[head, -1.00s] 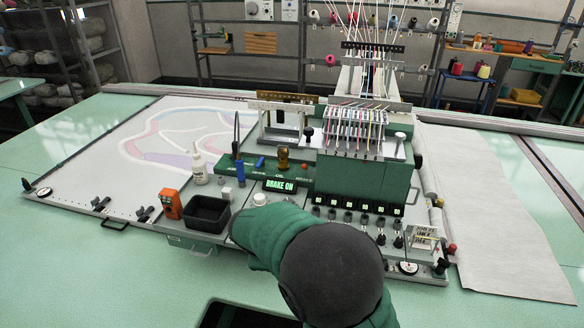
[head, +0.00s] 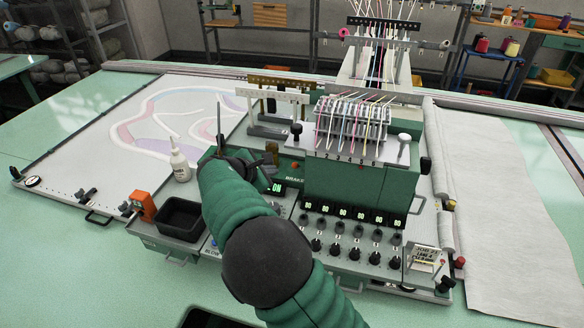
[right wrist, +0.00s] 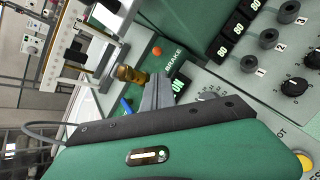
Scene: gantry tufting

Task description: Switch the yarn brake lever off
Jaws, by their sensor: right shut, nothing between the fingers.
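The yarn brake lever appears to be the brass-coloured knob (head: 271,152) on the green panel of the tufting head; it also shows in the right wrist view (right wrist: 130,73). The brake display (head: 277,187) shows a lit green "ON", its left part hidden by my arm. My right gripper (head: 262,170) is shut and empty, just in front of the knob. In the right wrist view its grey fingertips (right wrist: 158,82) are close beside the knob; I cannot tell whether they touch. My left gripper is not in view.
A red button (right wrist: 157,51) sits by the BRAKE label. A white bottle (head: 180,163), a black bin (head: 181,217) and an orange device (head: 143,204) stand to the left. Dials and small displays (head: 340,212) line the right. Yarn guides (head: 350,125) rise behind.

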